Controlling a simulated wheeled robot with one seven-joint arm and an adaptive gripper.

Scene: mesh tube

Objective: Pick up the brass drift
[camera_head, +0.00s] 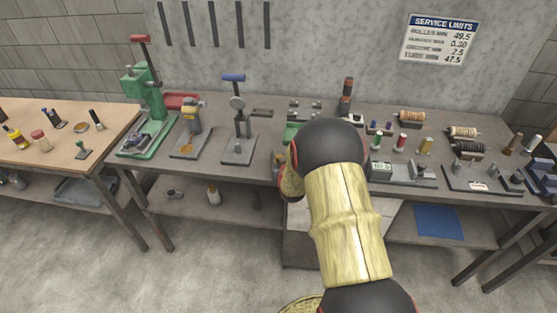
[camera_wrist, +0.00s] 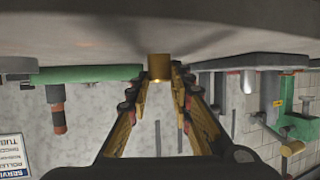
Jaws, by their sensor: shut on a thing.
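A short brass cylinder, the brass drift (camera_wrist: 159,67), shows in the wrist view between the tips of my gripper (camera_wrist: 157,80). My gripper is shut on it. The drift is close to a broad grey surface at the top of the wrist view; I cannot tell whether it touches that surface. In the head view my arm hides both the gripper and the drift.
The grey workbench (camera_head: 220,175) carries a green arbor press (camera_head: 148,105), a stand with a blue handle (camera_head: 237,120), and several spools and small parts at right. A wooden table (camera_head: 105,115) stands at left. A service limits sign (camera_head: 438,40) hangs behind.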

